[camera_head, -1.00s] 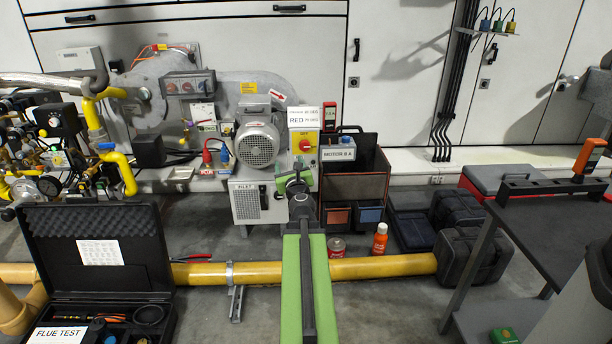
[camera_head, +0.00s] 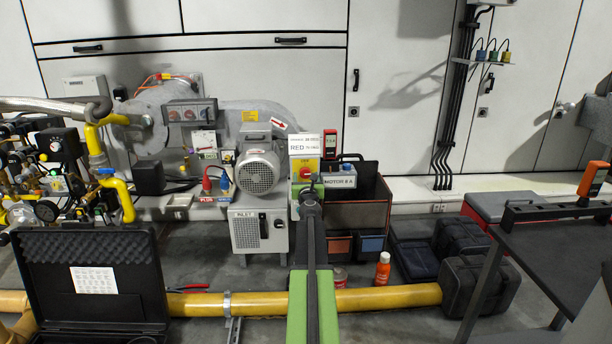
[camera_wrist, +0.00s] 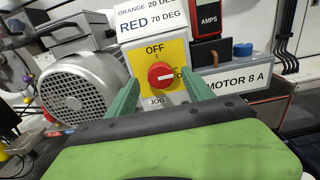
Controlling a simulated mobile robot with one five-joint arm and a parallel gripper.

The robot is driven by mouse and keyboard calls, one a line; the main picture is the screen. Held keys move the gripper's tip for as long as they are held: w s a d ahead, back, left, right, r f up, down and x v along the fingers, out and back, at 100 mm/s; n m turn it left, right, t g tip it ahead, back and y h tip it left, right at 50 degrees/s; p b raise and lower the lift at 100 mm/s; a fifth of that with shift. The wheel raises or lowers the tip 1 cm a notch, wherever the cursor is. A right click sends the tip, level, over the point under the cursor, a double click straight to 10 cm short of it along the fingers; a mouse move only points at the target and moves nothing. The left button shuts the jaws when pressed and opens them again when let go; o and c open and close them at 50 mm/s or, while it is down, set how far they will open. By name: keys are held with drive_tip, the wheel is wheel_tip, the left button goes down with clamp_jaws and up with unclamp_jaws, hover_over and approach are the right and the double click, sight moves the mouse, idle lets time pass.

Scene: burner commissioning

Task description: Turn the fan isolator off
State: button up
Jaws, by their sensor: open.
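The fan isolator is a red rotary knob (camera_wrist: 160,75) on a yellow plate (camera_wrist: 146,54) marked OFF at the top and JOG at the bottom. A label at the right is partly hidden. A white mark on the knob appears to point right, towards that label. In the head view the isolator's yellow plate (camera_head: 306,164) sits beside the grey fan motor (camera_head: 258,168). My gripper (camera_wrist: 161,90) is open, with one green finger on each side of the knob. I cannot tell whether they touch it. In the head view my gripper (camera_head: 307,190) covers the isolator's lower part.
A white ORANGE/RED degree sign (camera_head: 304,146) stands above the isolator. A MOTOR 8 A label (camera_wrist: 236,81) and a red AMPS meter (camera_wrist: 207,20) are close on the right. A dark tool caddy (camera_head: 365,205) stands right of my arm. A yellow pipe (camera_head: 385,299) crosses the floor.

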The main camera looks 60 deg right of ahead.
sight(305, 173)
drive_tip(key=x, duration=0.3)
drive_tip(key=shift+d, duration=0.1)
drive_tip(key=shift+w, duration=0.1)
clamp_jaws()
